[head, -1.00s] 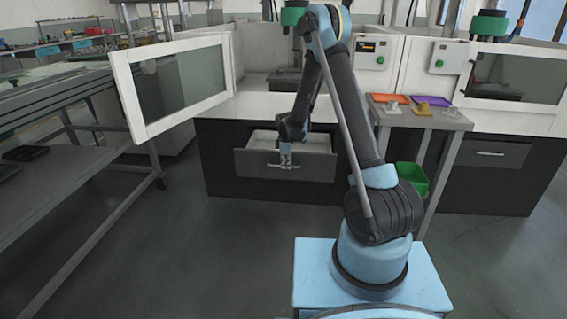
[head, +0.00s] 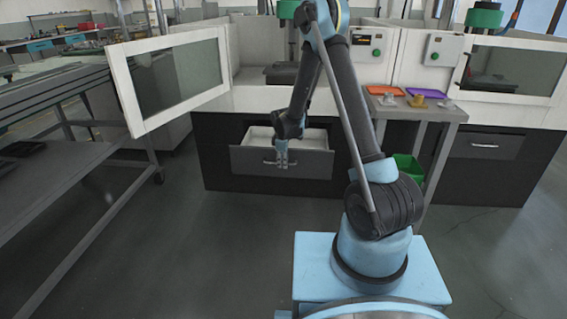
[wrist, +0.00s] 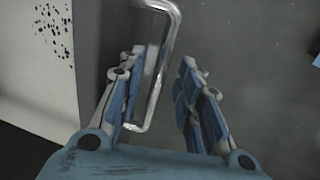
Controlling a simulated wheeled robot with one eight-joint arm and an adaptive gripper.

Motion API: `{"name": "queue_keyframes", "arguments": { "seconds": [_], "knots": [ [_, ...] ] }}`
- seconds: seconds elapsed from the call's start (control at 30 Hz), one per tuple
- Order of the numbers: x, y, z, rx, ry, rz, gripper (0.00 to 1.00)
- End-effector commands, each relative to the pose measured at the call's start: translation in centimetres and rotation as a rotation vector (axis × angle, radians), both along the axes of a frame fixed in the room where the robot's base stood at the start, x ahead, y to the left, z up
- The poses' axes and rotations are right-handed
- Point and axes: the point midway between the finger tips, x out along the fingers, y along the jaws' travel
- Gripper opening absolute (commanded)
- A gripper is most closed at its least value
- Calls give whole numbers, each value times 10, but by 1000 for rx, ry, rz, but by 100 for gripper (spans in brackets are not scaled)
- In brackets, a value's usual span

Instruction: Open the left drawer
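The left drawer (head: 310,163) is a dark grey front in the left dark cabinet. It stands partly pulled out, with its pale inside (head: 258,134) showing above the front. My gripper (head: 282,163) points down at the front of this drawer, by its handle (head: 268,161). In the wrist view my gripper (wrist: 161,58) is open, its two blue-padded fingers apart. The shiny metal handle (wrist: 154,100) lies between them, nearer the left finger, and is not pinched. A gap shows between the handle and the right finger.
The right drawer (head: 497,146) is closed. An open glazed door (head: 122,88) juts out at left. The floor before the drawer is clear.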

Motion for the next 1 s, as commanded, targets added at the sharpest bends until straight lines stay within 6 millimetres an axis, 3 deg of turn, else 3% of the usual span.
{"name": "queue_keyframes", "arguments": {
  "seconds": [0.37,1.0],
  "knots": [
    [-3,2,14,2,0,2,32],
    [-19,2,102,1,1,1,32]
  ]
}}
